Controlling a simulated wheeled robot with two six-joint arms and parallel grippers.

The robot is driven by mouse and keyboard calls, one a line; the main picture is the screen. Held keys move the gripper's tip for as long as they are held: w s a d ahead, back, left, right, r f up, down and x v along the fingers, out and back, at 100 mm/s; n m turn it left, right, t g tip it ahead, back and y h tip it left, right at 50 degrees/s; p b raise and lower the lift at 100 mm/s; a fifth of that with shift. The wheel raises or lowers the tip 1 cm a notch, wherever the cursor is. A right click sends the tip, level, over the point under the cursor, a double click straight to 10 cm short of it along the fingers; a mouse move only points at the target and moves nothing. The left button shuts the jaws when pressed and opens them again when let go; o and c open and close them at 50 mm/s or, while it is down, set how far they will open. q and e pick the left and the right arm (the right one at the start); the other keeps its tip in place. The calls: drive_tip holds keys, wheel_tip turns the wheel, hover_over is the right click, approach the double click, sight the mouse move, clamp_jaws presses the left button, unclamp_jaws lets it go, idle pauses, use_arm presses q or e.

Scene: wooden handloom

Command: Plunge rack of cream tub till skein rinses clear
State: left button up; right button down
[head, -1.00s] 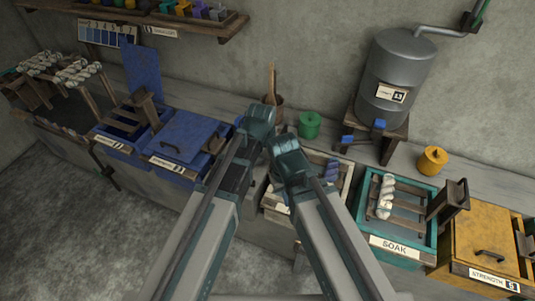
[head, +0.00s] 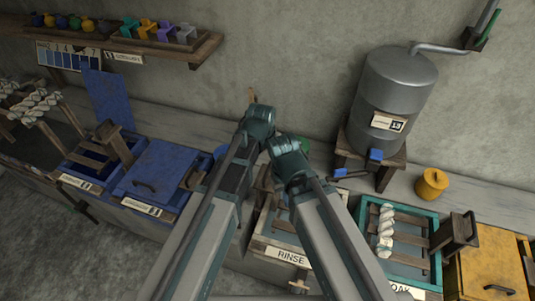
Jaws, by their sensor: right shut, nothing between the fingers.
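The cream tub (head: 261,232), labelled RINSE, stands at the lower middle. My arms cover most of it. Its rack and any skein on it are hidden behind my right arm now. My right gripper (head: 288,152) is shut and empty, seen end-on in front of the tub's back side; its fingertips are not clear. The end of my left arm (head: 258,122) is beside it, a little higher and to the left; its fingers cannot be made out.
A teal SOAK tub (head: 433,276) with a white skein (head: 385,232) on its rack stands at right, beside a yellow tub (head: 490,262). Blue tubs (head: 158,176) stand at left. A grey tank (head: 396,95) and a yellow pot (head: 432,184) are behind.

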sight(268, 169)
use_arm(q)
drive_tip(key=shift+w, duration=0.1)
drive_tip(key=shift+f, duration=0.1)
drive_tip(key=b+x, duration=0.2)
drive_tip(key=b, duration=0.1)
drive_tip(key=s+b+x, duration=0.1)
drive_tip(key=b+x, duration=0.2)
drive_tip(key=s+b+x, duration=0.1)
drive_tip(key=b+x, duration=0.2)
drive_tip(key=shift+a+f, duration=0.25)
drive_tip(key=shift+f, duration=0.2)
clamp_jaws()
idle(0.5)
